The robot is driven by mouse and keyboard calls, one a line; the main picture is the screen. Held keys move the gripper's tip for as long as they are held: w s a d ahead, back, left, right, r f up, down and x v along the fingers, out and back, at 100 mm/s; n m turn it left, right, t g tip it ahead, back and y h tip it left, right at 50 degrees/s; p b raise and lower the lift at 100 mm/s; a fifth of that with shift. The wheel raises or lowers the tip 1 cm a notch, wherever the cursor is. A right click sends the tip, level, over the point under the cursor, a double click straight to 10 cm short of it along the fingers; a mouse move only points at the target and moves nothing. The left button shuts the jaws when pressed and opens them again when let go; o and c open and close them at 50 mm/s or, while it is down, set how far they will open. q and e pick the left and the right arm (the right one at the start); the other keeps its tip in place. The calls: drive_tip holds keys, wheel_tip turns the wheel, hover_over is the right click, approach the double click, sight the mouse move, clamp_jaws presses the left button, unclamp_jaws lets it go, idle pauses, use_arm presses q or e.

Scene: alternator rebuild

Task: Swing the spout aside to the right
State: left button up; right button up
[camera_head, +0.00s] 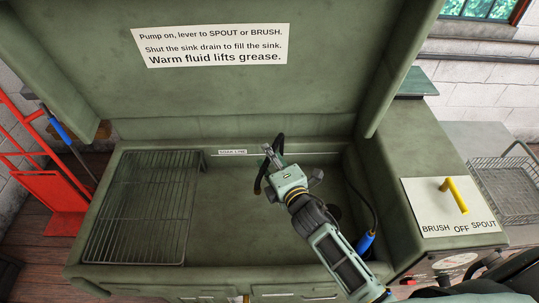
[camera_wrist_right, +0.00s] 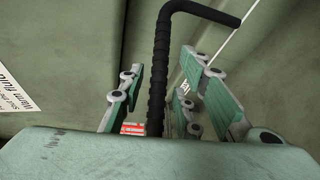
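The spout is a black ribbed flexible hose with a bent tip. In the right wrist view the spout (camera_wrist_right: 160,75) stands upright between my right gripper's two fingers (camera_wrist_right: 163,97), with gaps visible on both sides. Its bent end points right, above the fingers. In the head view my right gripper (camera_head: 269,154) is over the sink basin near its back wall, and parts of the black spout (camera_head: 279,143) show behind it. The gripper hides much of the spout there. My right gripper is open. My left gripper is not in view.
A wire rack (camera_head: 140,215) covers the sink's left side. A blue-handled brush (camera_head: 366,242) on a black hose is at the basin's right. A yellow lever (camera_head: 454,194) sits on the BRUSH/OFF/SPOUT panel (camera_head: 425,205). The raised lid (camera_head: 200,95) stands behind.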

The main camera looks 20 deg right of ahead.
clamp_jaws()
idle(0.3)
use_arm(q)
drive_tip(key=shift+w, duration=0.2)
